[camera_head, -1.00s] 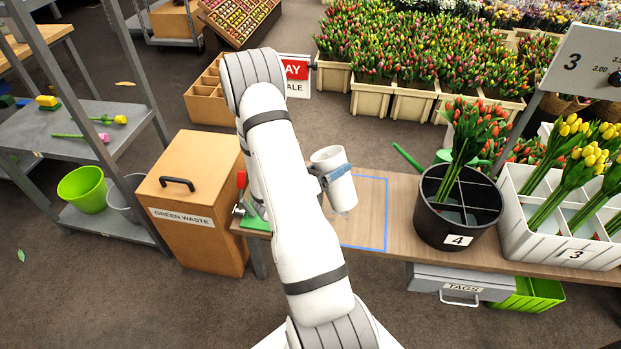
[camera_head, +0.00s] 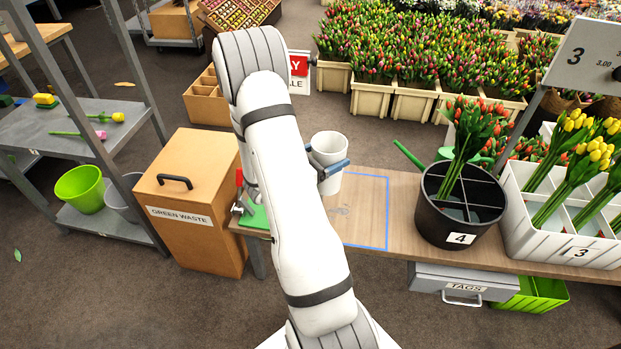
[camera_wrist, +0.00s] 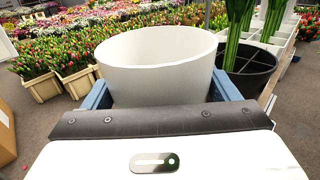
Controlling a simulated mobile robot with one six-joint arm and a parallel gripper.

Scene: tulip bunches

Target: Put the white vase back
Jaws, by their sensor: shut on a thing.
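The white vase (camera_head: 328,150) is upright between the fingers of my gripper (camera_head: 328,170), over the left part of the wooden table (camera_head: 405,215). My gripper is shut on it, with one blue finger on each side. In the wrist view the vase (camera_wrist: 158,75) fills the middle, its open rim up and the inside looking empty. The gripper (camera_wrist: 160,95) shows a blue finger at each side of it. A blue outlined rectangle (camera_head: 387,215) is marked on the table just right of the vase. I cannot tell whether the vase's base touches the table.
A black divided bucket (camera_head: 430,215) with red tulips stands right of the outline. A white crate (camera_head: 520,225) with yellow tulips is beyond it. A green and red tool (camera_head: 255,215) lies at the table's left end. The green waste box (camera_head: 190,195) stands left.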

